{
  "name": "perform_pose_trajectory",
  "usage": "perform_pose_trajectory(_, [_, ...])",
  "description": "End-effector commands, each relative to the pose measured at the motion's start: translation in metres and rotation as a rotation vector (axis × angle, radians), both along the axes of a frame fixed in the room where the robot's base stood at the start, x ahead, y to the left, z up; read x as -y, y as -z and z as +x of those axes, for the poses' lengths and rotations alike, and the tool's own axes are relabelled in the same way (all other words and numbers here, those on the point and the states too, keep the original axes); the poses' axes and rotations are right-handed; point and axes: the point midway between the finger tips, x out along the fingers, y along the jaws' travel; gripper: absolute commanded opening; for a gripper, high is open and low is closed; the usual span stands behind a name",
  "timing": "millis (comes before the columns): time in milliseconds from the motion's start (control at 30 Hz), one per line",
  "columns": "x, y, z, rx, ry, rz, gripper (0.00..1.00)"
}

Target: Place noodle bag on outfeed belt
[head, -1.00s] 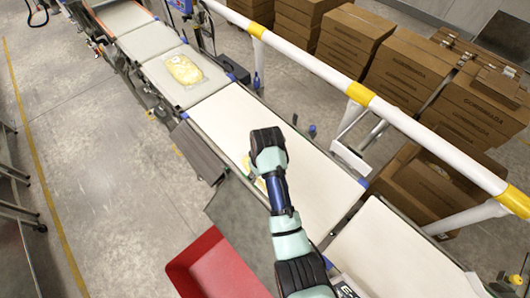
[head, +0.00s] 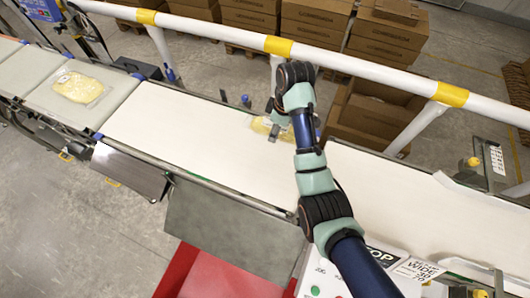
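A yellow noodle bag (head: 262,125) in clear wrap shows at the fingers of my gripper (head: 276,122), in the head view. The gripper appears shut on it, over the far side of the long white belt (head: 190,130). The wrist and fingers hide part of the bag, and I cannot tell whether it touches the belt. A second noodle bag (head: 78,87) lies flat on the grey belt section (head: 45,98) at the left, well apart from my gripper.
A white and yellow rail (head: 215,32) runs behind the belts, with brown cartons (head: 315,18) beyond it. Another white belt (head: 395,190) continues to the right. A red bin (head: 205,275) and a grey plate (head: 235,230) are in front. The left part of the long belt is clear.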

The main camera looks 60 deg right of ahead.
Motion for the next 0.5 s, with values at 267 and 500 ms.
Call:
perform_pose_trajectory(267, [-0.001, 0.095, -0.001, -0.003, 0.001, 0.004, 0.11])
perform_pose_trajectory(500, [0.000, 0.133, 0.000, -0.001, 0.000, 0.000, 0.11])
